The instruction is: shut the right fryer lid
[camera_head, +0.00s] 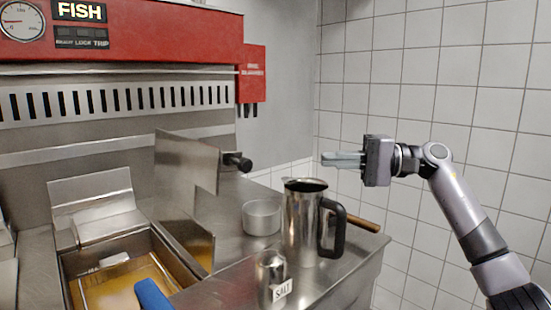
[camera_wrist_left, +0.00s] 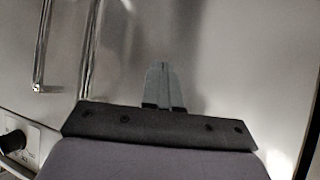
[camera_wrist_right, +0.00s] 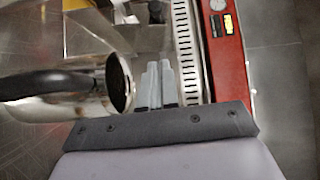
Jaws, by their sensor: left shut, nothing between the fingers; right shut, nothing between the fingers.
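The fryer lid (camera_head: 185,172) is a flat steel panel standing upright, open, on the right side of the oil-filled fryer basin (camera_head: 118,262). A black knob (camera_head: 237,161) sticks out from its right face. My right gripper (camera_head: 324,159) is shut and empty, above the counter's right end and right of the knob, pointing left and clear of the lid. In the right wrist view its fingers (camera_wrist_right: 157,80) are together. My left gripper (camera_wrist_left: 164,66) is shut and empty in front of a plain metal surface, and is out of the head view.
A tall steel jug (camera_head: 300,225) with a black handle stands on the counter below my right gripper. A small metal bowl (camera_head: 262,217), a salt shaker (camera_head: 271,277) and a wooden handle (camera_head: 362,223) are close by. A blue handle (camera_head: 151,295) lies at the basin's front.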

